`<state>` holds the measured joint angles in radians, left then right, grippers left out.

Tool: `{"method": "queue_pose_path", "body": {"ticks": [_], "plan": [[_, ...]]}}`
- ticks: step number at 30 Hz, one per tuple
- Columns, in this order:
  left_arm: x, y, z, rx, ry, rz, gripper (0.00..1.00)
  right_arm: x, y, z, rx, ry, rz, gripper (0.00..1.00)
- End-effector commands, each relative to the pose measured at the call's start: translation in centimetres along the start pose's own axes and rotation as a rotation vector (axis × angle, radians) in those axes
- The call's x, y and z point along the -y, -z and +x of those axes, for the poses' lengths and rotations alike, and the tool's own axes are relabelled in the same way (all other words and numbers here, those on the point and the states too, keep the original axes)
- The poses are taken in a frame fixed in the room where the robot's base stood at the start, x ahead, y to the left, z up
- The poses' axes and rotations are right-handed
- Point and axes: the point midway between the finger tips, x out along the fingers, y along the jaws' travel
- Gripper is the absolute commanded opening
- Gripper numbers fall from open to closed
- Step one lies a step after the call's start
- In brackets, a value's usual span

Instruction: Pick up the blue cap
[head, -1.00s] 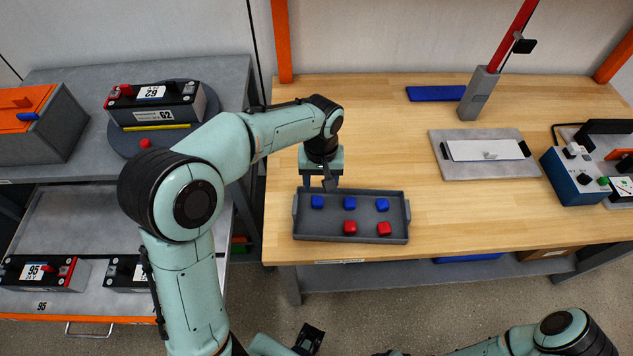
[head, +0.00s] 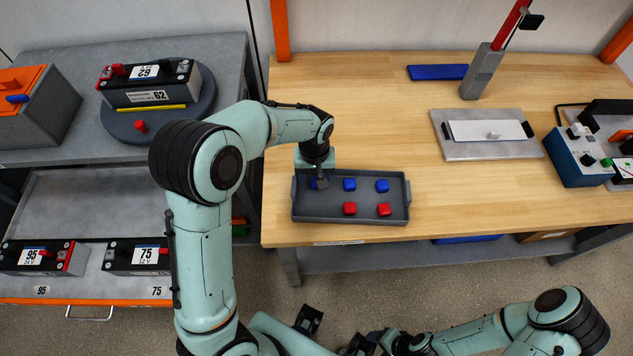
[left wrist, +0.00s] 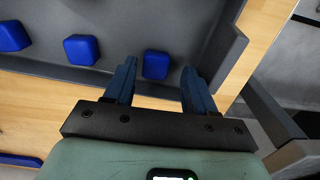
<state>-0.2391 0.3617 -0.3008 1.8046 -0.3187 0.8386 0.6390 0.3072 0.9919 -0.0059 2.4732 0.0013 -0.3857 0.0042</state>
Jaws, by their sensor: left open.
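Three blue caps lie in the grey tray (head: 350,219) on the wooden bench. The leftmost blue cap (head: 315,184) is partly hidden by my left gripper (head: 318,180) in the head view. The other two are the middle blue cap (head: 349,184) and the right blue cap (head: 382,186). In the left wrist view, one blue cap (left wrist: 155,64) lies between and just beyond the open fingertips of my left gripper (left wrist: 158,76), with gaps on both sides. My right arm shows low in the head view; its gripper's jaws are unclear there.
Two red caps (head: 349,208) (head: 383,209) lie in the tray's near row. A grey plate (head: 490,151) with a white panel and a blue box device (head: 578,160) are to the right. The bench between tray and plate is clear. Battery shelves stand left.

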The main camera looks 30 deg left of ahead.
Motion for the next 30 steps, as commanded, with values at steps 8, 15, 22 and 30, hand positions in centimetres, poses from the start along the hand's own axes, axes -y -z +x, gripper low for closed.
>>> {"method": "queue_pose_path", "body": {"ticks": [8, 15, 22, 30], "plan": [[0.0, 0.0, 2.1, 0.000, -0.001, 0.001, 0.55, -0.1, 0.0, 0.1, 0.001, 0.000, 0.000, 0.63], [-0.1, 0.0, 2.1, 0.000, -0.001, 0.001, 0.26, -0.1, 0.0, 0.1, 0.000, 0.000, 0.000, 0.63], [-0.1, 0.0, 2.0, 0.000, -0.001, 0.001, 0.05, -0.1, 0.0, 0.1, 0.000, 0.000, 0.000, 0.63], [-0.1, 0.0, 1.7, -0.001, -0.001, 0.001, 0.05, 0.0, 0.0, 0.1, 0.000, 0.000, 0.000, 0.63]]}}
